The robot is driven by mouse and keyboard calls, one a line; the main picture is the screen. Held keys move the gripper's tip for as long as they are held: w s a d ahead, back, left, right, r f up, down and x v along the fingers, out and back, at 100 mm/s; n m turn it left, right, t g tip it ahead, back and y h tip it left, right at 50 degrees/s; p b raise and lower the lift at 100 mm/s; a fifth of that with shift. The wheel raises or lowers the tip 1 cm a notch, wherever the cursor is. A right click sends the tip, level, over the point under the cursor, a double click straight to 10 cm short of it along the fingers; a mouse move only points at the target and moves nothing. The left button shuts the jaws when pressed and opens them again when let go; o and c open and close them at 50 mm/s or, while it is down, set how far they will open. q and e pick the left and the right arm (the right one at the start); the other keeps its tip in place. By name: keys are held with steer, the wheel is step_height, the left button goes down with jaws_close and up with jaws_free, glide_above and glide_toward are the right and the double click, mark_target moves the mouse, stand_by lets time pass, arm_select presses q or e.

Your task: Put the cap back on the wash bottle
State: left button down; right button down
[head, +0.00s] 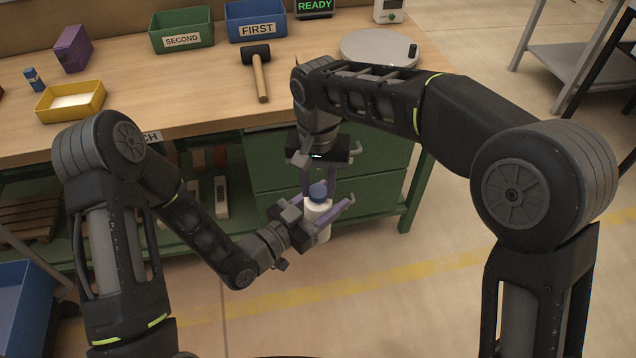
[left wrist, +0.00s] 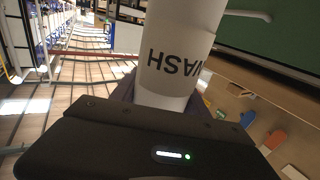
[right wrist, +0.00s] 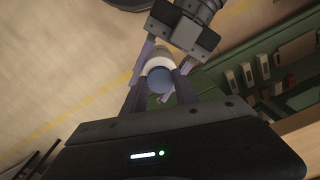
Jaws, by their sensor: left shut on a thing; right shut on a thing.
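The white wash bottle (head: 317,224) is held off the floor in front of the bench. My left gripper (head: 325,212) is shut around its body from the left. In the left wrist view the bottle (left wrist: 180,60) fills the middle, with WASH lettering upside down. My right gripper (head: 318,184) points down from above and is shut on the blue cap (head: 318,190). The cap (right wrist: 160,79) also shows between the right fingers in the right wrist view, in line with the bottle top. Whether cap and bottle touch, I cannot tell.
The wooden bench (head: 205,88) behind holds a yellow tray (head: 70,101), a green SECOND bin (head: 181,31), a blue FIRST bin (head: 256,20), a mallet (head: 258,74) and a round grey plate (head: 375,48). Green drawers (head: 375,165) stand close behind the grippers.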

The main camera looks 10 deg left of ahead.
steer(key=m, duration=0.9)
steer(key=shift+a+m, duration=0.1)
steer(key=shift+m, duration=0.3)
steer(key=m, duration=0.5)
steer(key=shift+m, duration=0.3)
steer(key=m, duration=0.2)
steer(key=shift+m, duration=0.4)
steer(key=m, duration=0.5)
steer(key=shift+w+m, duration=0.1)
steer(key=shift+m, duration=0.3)
steer(key=m, duration=0.2)
steer(key=shift+f+m, duration=0.1)
steer(key=shift+m, duration=0.2)
steer(key=m, duration=0.4)
steer(key=shift+f, duration=0.35)
steer(key=m, duration=0.1)
steer(key=d+m, duration=0.1)
steer(key=shift+s+f+m, duration=0.25)
steer(key=shift+f+m, duration=0.05)
steer(key=shift+w+r+m, duration=0.1)
steer(key=shift+r+m, duration=0.1)
steer(key=shift+m, duration=0.3)
steer(key=shift+w+a+r, duration=0.1)
steer(key=shift+a+r, duration=0.25)
steer(key=shift+r, duration=0.05)
